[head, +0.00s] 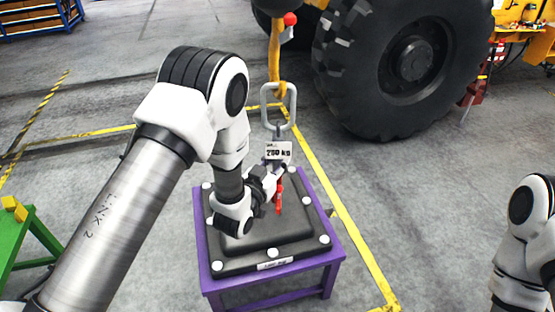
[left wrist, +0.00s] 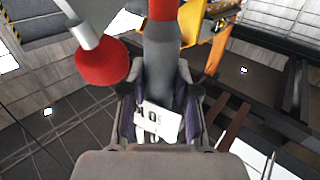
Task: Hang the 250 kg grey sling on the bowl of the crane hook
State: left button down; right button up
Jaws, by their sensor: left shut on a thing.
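The grey sling has an oblong grey link (head: 264,106) on top, a white 250 kg tag (head: 278,153) below it and a red part (head: 279,197) lower down. My left gripper (head: 274,174) is shut on the sling just under the tag. In the left wrist view the grey shaft (left wrist: 160,75) stands between the fingers, with the tag (left wrist: 158,120) in front. The yellow crane hook (head: 275,55) hangs above, its lower end overlapping the top of the link. I cannot tell whether the link is around the bowl or beside it. My right gripper is out of view.
A black casting (head: 240,256) with white bolts lies on a purple stand (head: 335,259) beneath the sling. A red ball (head: 290,19) is beside the hook. A big tyre (head: 400,65) stands behind right, and a green stand (head: 30,235) at left. The floor right of the stand is clear.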

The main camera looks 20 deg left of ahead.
pick_arm(q)
jog(key=c, duration=0.8)
grip_release()
jog(key=shift+s+f, duration=0.1)
jog(key=shift+s, duration=0.25)
jog(key=s+a, duration=0.2)
jog(key=s, duration=0.9)
jog(key=s+a+f+n+g+y+b, duration=0.15)
jog(key=s+f+g, duration=0.3)
jog(key=f, duration=0.75)
jog(key=s+a+f+g+y+b, duration=0.1)
jog(key=s+f+g+b, duration=0.4)
jog(key=f, duration=0.7)
jog(key=s+f+g, duration=0.2)
jog(key=s, duration=0.3)
jog(key=s+f+g+p, duration=0.1)
jog(key=s+f+g, duration=0.1)
jog(key=s, duration=0.4)
jog(key=s+a+f+g+p, duration=0.1)
jog(key=s+f+g, duration=0.2)
jog(key=s, duration=0.3)
jog(key=shift+s+n+g, duration=0.1)
jog(key=shift+n+g, duration=0.15)
jog(key=shift+g, duration=0.4)
